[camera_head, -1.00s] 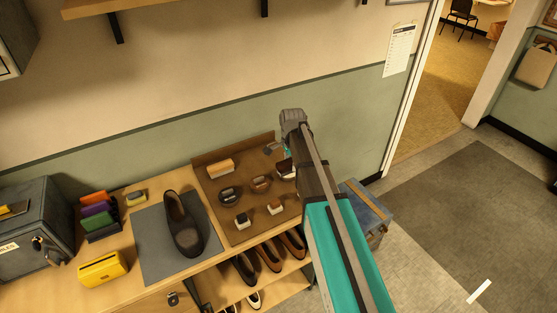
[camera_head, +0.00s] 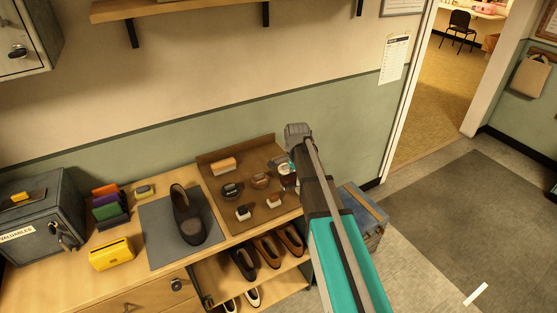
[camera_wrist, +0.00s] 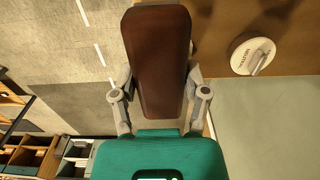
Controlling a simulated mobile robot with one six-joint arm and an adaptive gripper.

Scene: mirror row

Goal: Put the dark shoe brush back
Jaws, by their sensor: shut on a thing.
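My gripper (camera_wrist: 161,78) is shut on the dark shoe brush (camera_wrist: 158,50), a long dark brown block with rounded ends, seen in the wrist view. It points away between the two fingers. In the head view my arm hides most of the gripper and brush at the right edge of the brown mat. The brown mat (camera_head: 219,213) lies on the bench and carries a light wood brush (camera_head: 223,164), a dark tin (camera_head: 231,190), a brown tin (camera_head: 261,181) and two small daubers (camera_head: 243,212). In the wrist view a white round tin (camera_wrist: 251,54) sits right of the brush.
Left of the mat a black shoe (camera_head: 187,215) stands on a grey mat (camera_head: 158,240). Further left are a yellow box (camera_head: 111,254), coloured cloths (camera_head: 107,207) and a grey safe (camera_head: 45,215). Shoes sit on the shelf below. A blue-topped crate (camera_head: 362,212) stands right of the bench.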

